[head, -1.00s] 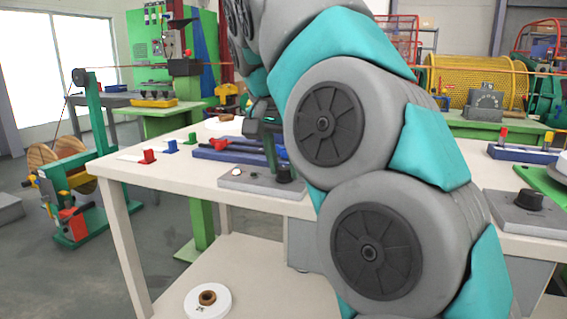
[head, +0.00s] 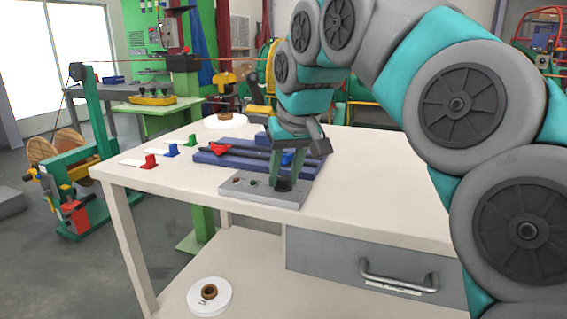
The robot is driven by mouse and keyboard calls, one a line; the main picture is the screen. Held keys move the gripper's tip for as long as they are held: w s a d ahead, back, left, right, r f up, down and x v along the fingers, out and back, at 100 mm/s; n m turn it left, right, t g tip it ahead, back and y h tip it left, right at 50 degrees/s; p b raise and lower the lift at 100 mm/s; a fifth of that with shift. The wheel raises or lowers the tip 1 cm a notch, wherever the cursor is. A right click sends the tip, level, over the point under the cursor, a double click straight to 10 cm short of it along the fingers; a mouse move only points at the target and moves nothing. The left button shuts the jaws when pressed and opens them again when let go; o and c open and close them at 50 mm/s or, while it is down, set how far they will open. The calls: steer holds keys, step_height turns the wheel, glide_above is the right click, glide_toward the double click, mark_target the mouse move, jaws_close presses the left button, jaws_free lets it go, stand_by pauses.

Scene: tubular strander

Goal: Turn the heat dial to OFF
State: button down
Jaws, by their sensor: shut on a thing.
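The black round dial (head: 283,185) stands on the right end of a small grey control box (head: 268,197) near the front edge of the white table. My gripper (head: 286,178) points down from above and its green fingers are shut on the dial. The fingers and their shadow hide part of the dial, and its pointer and any OFF mark are too small to read.
A drawer handle (head: 398,281) juts out below the tabletop. The tabletop right of the box is bare.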

steer(key=shift+w+n+g+y+p, duration=0.1)
steer(key=shift+n+g+y+p, duration=0.4)
steer(key=shift+n, duration=1.1)
steer(key=shift+d, duration=0.1)
steer(key=c, duration=0.5)
jaws_free()
steer(key=shift+c, duration=0.2)
steer(key=v, duration=0.7)
steer(key=shift+d+r+b, duration=0.15)
steer(key=shift+r+b, duration=0.15)
steer(key=shift+b, duration=0.1)
steer(key=shift+s, duration=0.3)
